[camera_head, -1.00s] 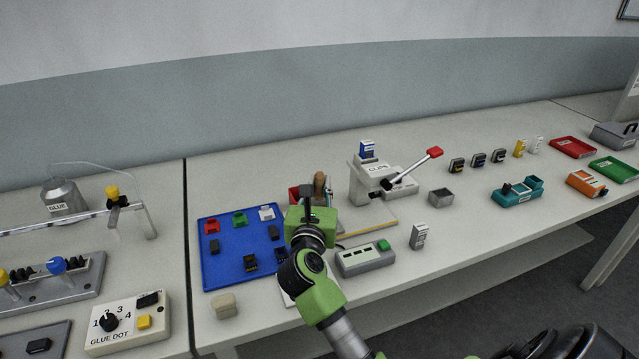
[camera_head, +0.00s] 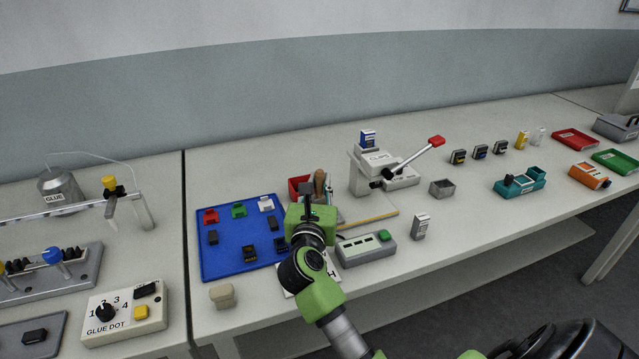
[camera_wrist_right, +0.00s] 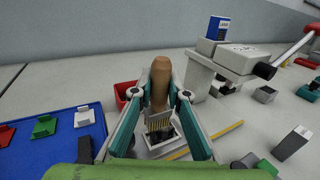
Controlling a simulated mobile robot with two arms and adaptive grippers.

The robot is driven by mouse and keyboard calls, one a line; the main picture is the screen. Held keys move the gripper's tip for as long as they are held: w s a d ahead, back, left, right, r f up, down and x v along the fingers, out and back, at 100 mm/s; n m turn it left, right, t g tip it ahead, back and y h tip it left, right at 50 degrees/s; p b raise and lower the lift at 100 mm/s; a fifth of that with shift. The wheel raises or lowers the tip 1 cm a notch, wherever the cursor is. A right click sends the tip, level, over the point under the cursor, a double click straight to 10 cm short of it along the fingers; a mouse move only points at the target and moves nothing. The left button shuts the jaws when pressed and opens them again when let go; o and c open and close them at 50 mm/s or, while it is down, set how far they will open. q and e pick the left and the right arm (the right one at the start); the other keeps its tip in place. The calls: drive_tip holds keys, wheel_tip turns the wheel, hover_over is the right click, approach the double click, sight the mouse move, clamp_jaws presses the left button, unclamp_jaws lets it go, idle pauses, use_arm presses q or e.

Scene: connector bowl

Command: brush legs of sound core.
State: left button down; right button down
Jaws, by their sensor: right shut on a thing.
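My right gripper (camera_wrist_right: 158,108) is shut on a brush (camera_wrist_right: 160,82) with a brown wooden handle and pale bristles. The brush stands nearly upright, bristles down, in the right wrist view. The bristles are over a small dark part in a pale holder (camera_wrist_right: 150,152); this may be the sound core, but its legs are too small to make out. I cannot tell whether the bristles touch it. In the head view my right gripper (camera_head: 310,208) mostly hides this spot, and the handle top (camera_head: 319,181) shows behind it. My left gripper is not in view.
A blue mat (camera_head: 225,262) with small coloured and black parts lies left of my gripper. A red bin (camera_wrist_right: 121,92) stands behind. The clips press (camera_head: 366,182) with its red-tipped lever is at right. A grey box with a green button (camera_head: 384,236) stands nearer the front edge.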

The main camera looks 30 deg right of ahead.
drive_tip(key=shift+f+b, duration=0.5)
drive_tip(key=shift+f, duration=0.15)
drive_tip(key=shift+d, duration=0.2)
idle(0.3)
drive_tip(key=shift+s+d+p, duration=0.15)
drive_tip(key=shift+d+p, duration=0.1)
drive_tip(key=shift+d, duration=0.25)
drive_tip(key=shift+s+d+p, duration=0.15)
drive_tip(key=shift+d+p, duration=0.1)
drive_tip(key=shift+d, duration=0.25)
drive_tip(key=shift+a, duration=0.15)
drive_tip(key=shift+w+a, duration=0.15)
drive_tip(key=shift+a, duration=0.4)
drive_tip(key=shift+w+a, duration=0.15)
drive_tip(key=shift+a, duration=0.35)
drive_tip(key=shift+d, duration=0.1)
drive_tip(key=shift+s+d, duration=0.15)
drive_tip(key=shift+d, duration=0.4)
drive_tip(key=shift+s+d, duration=0.15)
drive_tip(key=shift+d, duration=0.4)
drive_tip(key=shift+a, duration=0.1)
drive_tip(key=shift+w+a, duration=0.15)
drive_tip(key=shift+a, duration=0.4)
drive_tip(key=shift+w+a, duration=0.15)
drive_tip(key=shift+a, duration=0.35)
